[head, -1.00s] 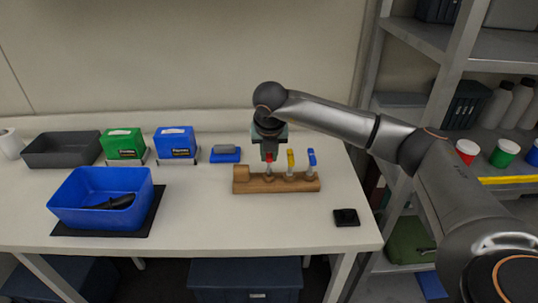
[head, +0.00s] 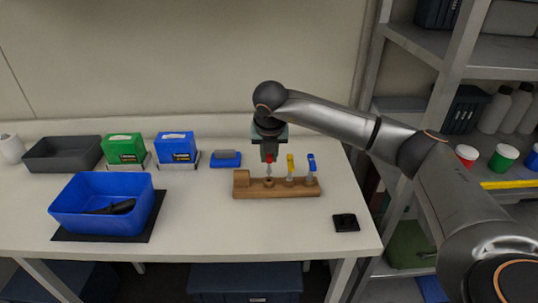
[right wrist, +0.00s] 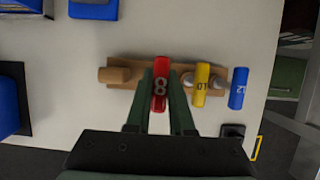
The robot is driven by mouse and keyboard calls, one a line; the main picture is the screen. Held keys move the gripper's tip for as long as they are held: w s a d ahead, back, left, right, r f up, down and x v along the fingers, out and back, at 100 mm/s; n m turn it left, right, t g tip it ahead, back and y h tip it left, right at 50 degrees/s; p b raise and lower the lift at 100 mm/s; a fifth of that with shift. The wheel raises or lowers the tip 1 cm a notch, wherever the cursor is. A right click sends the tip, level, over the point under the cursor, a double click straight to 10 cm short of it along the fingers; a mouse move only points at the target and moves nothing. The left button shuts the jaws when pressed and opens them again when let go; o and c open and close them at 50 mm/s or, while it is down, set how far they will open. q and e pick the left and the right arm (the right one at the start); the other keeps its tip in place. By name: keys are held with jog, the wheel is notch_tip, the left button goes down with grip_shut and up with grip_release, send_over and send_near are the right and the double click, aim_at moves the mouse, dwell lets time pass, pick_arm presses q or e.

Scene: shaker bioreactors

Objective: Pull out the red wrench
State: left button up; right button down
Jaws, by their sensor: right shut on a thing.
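The red wrench, its handle marked 8 (right wrist: 161,84), is between the fingers of my right gripper (head: 268,152), which is shut on it. In the head view its red part and thin metal shaft show below the gripper, upright over the wooden rack (head: 247,190). A dark hole shows in the rack below the shaft; whether the tip is clear of it I cannot tell. The yellow wrench (head: 290,162), marked 10, and the blue wrench (head: 311,161), marked 12, stand in the rack to the right. My left gripper is not in view.
A blue bin (head: 80,216) with a dark object inside stands on a black mat at left. A grey tray (head: 62,157), green box (head: 124,147) and blue box (head: 175,145) line the back. A small black block (head: 346,222) lies at right. The front middle is clear.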

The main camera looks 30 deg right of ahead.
jog(key=shift+r+p, duration=0.65)
jog(key=shift+r, duration=0.8)
